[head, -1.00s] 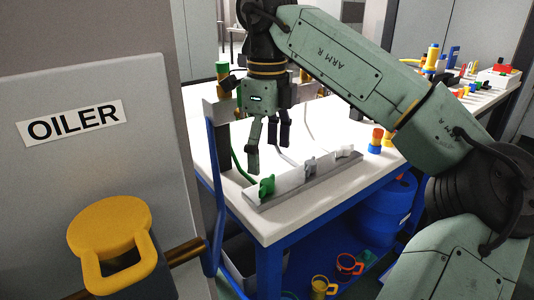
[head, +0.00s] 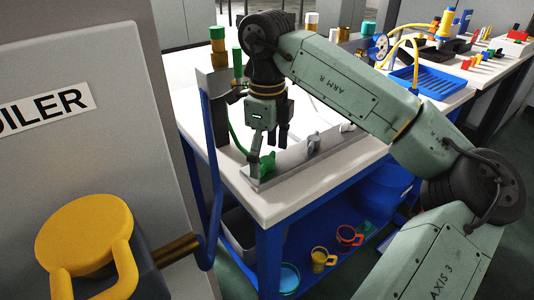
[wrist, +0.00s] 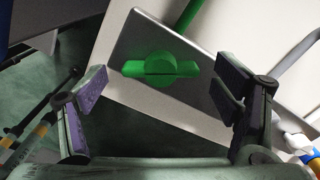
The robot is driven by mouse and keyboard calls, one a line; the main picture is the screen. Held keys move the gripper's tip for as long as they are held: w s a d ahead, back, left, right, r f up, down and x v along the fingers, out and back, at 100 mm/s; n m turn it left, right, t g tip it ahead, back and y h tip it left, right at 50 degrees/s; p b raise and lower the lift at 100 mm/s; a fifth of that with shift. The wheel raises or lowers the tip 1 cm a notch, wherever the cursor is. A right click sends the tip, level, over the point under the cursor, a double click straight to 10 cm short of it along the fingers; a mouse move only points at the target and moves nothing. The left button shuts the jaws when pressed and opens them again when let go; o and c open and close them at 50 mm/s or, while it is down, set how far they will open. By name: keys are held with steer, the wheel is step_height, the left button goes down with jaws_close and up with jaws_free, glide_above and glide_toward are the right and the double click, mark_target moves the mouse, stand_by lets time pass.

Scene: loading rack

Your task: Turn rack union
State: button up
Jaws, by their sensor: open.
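A grey rack bar (head: 295,166) lies along the front edge of the white tabletop. On it are a green winged fitting (head: 267,163) at the near left end, a grey one (head: 313,143) in the middle and a white one (head: 347,127) at the far end. My gripper (head: 269,152) is low over the green fitting, pointing down, open and empty. In the wrist view, the green fitting (wrist: 160,68) sits between the spread fingers of my gripper (wrist: 163,86), with clear gaps on both sides. Its wings run across the picture. A green hose leads away behind it.
An upright post (head: 215,125) with a green-capped fitting stands left of the rack. An OILER cabinet (head: 120,130) with a yellow handle (head: 88,235) fills the left. A blue tray (head: 425,82) lies farther back. Cups (head: 322,258) and a blue drum sit on the lower shelf.

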steer(key=shift+f, duration=0.4)
steer(key=shift+c, duration=0.2)
steer(key=c, duration=1.1)
